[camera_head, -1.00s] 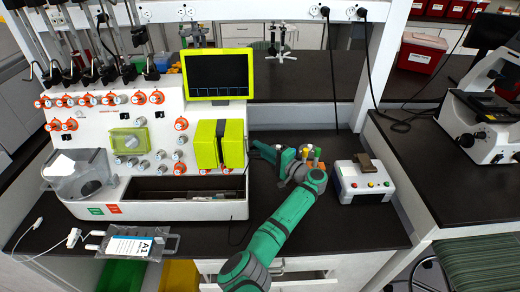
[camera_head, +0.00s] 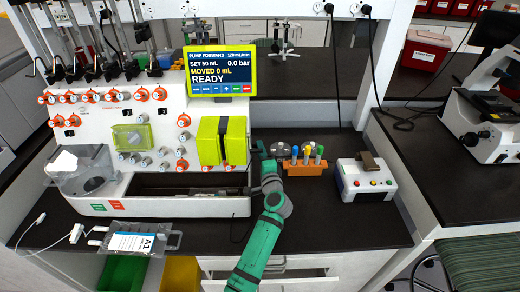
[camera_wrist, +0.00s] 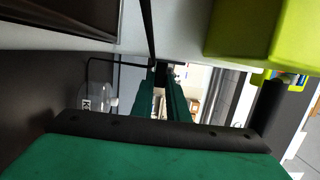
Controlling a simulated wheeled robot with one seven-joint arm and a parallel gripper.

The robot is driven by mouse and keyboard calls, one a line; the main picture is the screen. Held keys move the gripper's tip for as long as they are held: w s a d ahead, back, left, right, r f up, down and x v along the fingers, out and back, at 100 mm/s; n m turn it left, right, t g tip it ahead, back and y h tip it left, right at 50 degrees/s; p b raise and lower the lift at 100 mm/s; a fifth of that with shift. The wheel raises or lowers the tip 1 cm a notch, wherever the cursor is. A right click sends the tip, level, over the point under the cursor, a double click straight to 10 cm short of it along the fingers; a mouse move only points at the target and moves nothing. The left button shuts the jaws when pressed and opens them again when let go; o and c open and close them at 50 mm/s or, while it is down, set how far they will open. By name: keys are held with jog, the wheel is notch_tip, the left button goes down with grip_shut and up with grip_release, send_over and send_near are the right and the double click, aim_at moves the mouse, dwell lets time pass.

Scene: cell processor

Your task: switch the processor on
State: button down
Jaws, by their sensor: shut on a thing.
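The processor (camera_head: 90,135) is a large white machine at the left of the head view. Its screen (camera_head: 220,73) is lit and reads "PUMP FORWARD", "SET 50 mL", "MOVED 0 mL" and "READY". My gripper (camera_head: 256,152) is at the processor's right side, just right of the yellow-green block (camera_head: 221,141). In the wrist view its green fingers (camera_wrist: 164,80) are shut on a small dark part by the white side panel (camera_wrist: 185,22). What that part is cannot be made out.
An orange rack (camera_head: 305,169) with several coloured tubes stands right of my arm. A bag labelled A1 (camera_head: 130,241) lies on the front counter. Black cables hang from the shelf sockets.

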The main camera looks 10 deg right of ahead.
jog(key=shift+s+a+m+h, duration=0.25)
jog(key=shift+m+h, duration=0.35)
jog(key=shift+h, duration=0.3)
jog(key=shift+f, duration=0.1)
jog(key=c, duration=1.7)
grip_release()
jog(key=shift+s+a, duration=0.25)
jog(key=shift+s, duration=1.5)
jog(key=shift+s+a, duration=0.2)
jog(key=shift+s, duration=1.6)
jog(key=shift+s+a, duration=0.25)
jog(key=shift+s, duration=1.5)
